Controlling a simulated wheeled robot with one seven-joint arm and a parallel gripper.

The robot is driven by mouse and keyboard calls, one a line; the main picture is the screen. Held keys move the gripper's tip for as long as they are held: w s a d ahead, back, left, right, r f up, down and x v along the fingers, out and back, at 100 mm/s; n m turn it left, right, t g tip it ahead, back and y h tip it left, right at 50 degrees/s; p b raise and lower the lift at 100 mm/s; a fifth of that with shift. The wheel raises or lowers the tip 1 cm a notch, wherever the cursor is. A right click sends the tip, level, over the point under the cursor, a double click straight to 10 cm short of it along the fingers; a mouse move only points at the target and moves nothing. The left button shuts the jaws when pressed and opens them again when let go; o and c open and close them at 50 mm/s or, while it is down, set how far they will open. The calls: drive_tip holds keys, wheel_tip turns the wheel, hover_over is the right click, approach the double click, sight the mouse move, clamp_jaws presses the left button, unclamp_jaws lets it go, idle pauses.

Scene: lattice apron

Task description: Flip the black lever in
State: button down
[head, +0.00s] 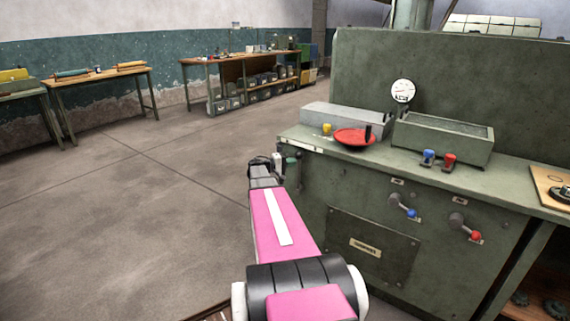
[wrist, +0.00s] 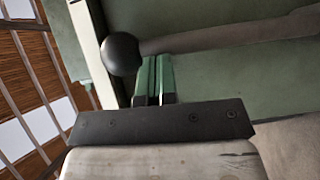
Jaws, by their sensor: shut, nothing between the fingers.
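A black ball knob (wrist: 120,53), which looks like the black lever's end, shows in the wrist view just left of my gripper's fingers. My gripper (wrist: 157,66) has its green fingers together and empty, beside the knob; I cannot tell whether they touch it. In the head view my gripper (head: 291,163) is at the left end of the green cabinet (head: 315,195), below the worktop edge. The black lever cannot be made out clearly in the head view.
The front panel has a blue-knobbed lever (head: 411,212) and a red-knobbed lever (head: 475,235). On top are a red dish (head: 354,137) with a black upright handle, a gauge (head: 403,90) and a grey-green tray (head: 440,140). The floor (head: 130,220) to the left is open.

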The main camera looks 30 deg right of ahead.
drive_tip(key=s, duration=0.1)
drive_tip(key=s+d+m+y, duration=0.1)
drive_tip(key=s, duration=0.1)
drive_tip(key=s+m, duration=0.1)
drive_tip(key=shift+s+d+t+y, duration=0.3)
drive_tip(key=shift+d, duration=0.1)
drive_tip(key=shift+s+d+f+m+t+y, duration=0.15)
drive_tip(key=shift+s+d+m+t+y, duration=0.1)
drive_tip(key=shift+s+m, duration=0.25)
drive_tip(key=shift+s+d+f+m+t+y, duration=0.15)
drive_tip(key=shift+s+d+m+y, duration=0.1)
drive_tip(key=shift+s+m, duration=0.25)
drive_tip(key=shift+s, duration=0.2)
drive_tip(key=shift+w, duration=0.15)
approach(300, 165)
drive_tip(key=shift+s+a+r, duration=0.15)
drive_tip(key=shift+a+r, duration=0.4)
drive_tip(key=shift+a, duration=0.05)
drive_tip(key=shift+s+a+r, duration=0.15)
drive_tip(key=shift+a+r, duration=0.45)
